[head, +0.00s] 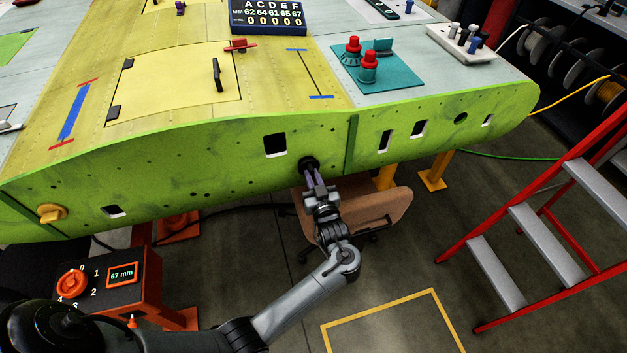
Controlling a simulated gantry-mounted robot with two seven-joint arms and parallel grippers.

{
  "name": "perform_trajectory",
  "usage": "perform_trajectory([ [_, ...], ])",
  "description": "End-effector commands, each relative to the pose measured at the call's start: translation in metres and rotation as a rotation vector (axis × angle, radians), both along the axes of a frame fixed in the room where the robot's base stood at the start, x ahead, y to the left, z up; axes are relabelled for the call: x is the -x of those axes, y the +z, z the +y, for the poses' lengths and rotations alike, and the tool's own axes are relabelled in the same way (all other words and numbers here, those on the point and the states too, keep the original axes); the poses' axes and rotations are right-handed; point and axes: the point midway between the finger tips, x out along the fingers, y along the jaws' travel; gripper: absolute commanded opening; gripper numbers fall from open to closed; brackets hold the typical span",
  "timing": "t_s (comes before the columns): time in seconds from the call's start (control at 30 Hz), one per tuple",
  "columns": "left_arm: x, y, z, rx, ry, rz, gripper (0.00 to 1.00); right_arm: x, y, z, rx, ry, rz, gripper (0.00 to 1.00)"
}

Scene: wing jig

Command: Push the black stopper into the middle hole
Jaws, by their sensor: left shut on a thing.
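The black stopper (308,162) is at the green front face of the wing (220,165), near its middle. It is round and dark, and my left gripper (311,177) is shut on it from the front and below. The stopper appears to touch the face; the hole behind it is hidden, so I cannot tell how deep it sits. A square opening (275,145) is just left of it. A dark round hole (460,118) is farther right on the same face. My right gripper is not in view.
A yellow knob (52,214) sticks out of the face at far left. An orange control box (108,285) reading 67 mm stands below. A brown chair (385,210) is under the wing, and a red stepladder (540,235) stands at the right. Open floor lies in front.

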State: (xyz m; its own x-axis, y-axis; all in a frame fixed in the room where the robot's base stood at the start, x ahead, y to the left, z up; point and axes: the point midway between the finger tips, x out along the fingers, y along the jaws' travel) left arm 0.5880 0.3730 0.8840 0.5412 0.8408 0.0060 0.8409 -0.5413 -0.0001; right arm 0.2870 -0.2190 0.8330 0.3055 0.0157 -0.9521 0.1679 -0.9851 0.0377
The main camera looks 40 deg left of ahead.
Motion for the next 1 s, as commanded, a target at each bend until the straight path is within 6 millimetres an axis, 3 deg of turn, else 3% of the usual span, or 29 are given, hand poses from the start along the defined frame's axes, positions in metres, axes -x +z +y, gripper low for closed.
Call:
perform_trajectory([
  [0.73, -0.009, 0.000, 0.013, -0.001, 0.000, -0.001, 0.00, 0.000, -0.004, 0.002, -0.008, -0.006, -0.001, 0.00],
  [0.77, -0.009, 0.000, 0.013, -0.001, 0.000, -0.001, 0.19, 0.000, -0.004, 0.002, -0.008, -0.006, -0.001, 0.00],
  [0.8, -0.009, 0.000, 0.013, -0.001, 0.000, -0.001, 0.25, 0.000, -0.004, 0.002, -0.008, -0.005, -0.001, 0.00],
  [0.93, -0.009, 0.000, 0.013, -0.001, 0.000, -0.001, 0.44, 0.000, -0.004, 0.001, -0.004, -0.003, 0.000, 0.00],
  [1.0, -0.009, 0.000, 0.013, -0.001, 0.000, -0.001, 0.44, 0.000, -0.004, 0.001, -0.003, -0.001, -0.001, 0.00],
])
